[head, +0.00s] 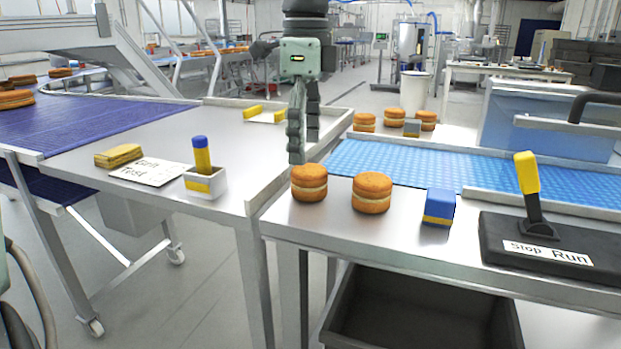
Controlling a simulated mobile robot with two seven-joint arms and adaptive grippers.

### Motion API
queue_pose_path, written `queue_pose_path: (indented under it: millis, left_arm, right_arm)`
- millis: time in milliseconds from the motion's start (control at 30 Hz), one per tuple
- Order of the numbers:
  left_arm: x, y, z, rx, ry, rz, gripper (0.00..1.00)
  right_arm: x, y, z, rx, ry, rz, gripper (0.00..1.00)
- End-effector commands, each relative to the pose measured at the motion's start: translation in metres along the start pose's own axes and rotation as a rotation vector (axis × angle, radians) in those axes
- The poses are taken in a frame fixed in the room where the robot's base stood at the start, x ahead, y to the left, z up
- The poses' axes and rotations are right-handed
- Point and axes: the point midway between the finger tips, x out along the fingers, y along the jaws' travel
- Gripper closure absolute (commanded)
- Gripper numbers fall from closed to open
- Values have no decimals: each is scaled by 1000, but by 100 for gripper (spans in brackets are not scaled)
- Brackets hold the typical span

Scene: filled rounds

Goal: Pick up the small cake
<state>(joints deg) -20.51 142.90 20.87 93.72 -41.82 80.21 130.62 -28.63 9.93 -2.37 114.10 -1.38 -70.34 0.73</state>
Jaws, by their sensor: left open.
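Several round orange-brown cakes with a pale filling layer are in view. One cake (309,183) stands on the near metal table's left end, and another cake (371,192) stands just right of it. More cakes (394,117) sit farther back beyond the blue belt, around a small grey block. My left gripper (303,150) points down, open and empty, with its fingers just above and slightly behind the leftmost near cake; I see no clear contact. My right gripper is not in view.
Right of the near cakes are a blue and yellow block (439,207) and a Stop/Run lever box (538,240) with a yellow handle. A raised metal edge (268,180) borders the left table, which holds a label card (150,172) and a small holder (205,183). A dark bin (420,310) sits below.

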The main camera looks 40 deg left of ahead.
Motion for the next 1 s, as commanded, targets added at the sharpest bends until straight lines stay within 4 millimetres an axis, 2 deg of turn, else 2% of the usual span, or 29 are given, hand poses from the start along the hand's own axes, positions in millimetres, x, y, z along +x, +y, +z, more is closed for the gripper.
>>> queue_pose_path:
  millis: [400,700,1000]
  left_arm:
    - [55,1,-4,3,5,2,23]
    - [60,1,-5,3,7,-1,23]
    - [60,1,-5,3,7,-1,60]
  right_arm:
    - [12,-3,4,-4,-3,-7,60]
    - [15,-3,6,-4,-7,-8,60]
    - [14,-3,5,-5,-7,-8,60]
